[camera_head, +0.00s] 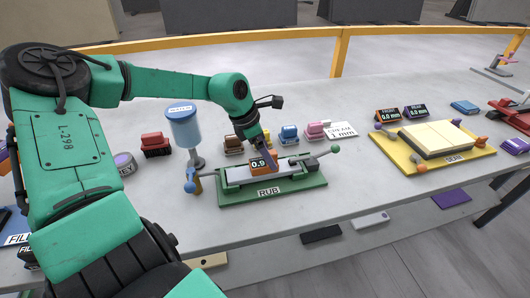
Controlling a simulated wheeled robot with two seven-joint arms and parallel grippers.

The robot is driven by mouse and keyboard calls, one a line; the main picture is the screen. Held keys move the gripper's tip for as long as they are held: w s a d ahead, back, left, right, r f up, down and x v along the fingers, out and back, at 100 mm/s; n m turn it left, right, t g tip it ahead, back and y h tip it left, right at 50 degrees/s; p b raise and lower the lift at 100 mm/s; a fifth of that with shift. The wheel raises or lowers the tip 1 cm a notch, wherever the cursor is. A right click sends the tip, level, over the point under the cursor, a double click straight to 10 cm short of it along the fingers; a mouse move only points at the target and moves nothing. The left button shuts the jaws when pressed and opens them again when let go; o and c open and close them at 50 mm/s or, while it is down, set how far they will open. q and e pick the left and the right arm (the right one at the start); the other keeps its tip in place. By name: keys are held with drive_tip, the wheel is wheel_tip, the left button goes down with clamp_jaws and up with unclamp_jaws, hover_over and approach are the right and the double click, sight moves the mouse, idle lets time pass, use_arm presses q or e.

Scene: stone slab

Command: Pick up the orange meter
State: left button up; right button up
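The orange meter (262,167) is a small block with a black display reading about 0.9. It sits on the grey bar of the green RUB board (228,197), near the middle of the slab. My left gripper (266,153) comes down from above, right at the meter, with a finger beside the meter's right side. The fingers are small and partly hidden by the wrist, so I cannot tell whether they grip the meter. My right gripper is not in view.
A blue WATER container (183,130) stands just left of the board. Several coloured stamps line the back. A yellow board (405,145) with a cream block is at the right, with two dark-display meters (387,115) behind it. The slab's front edge is close to the green board.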

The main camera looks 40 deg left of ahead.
use_arm(q)
drive_tip(key=shift+x, duration=1.1)
clamp_jaws()
drive_tip(key=shift+r, duration=0.15)
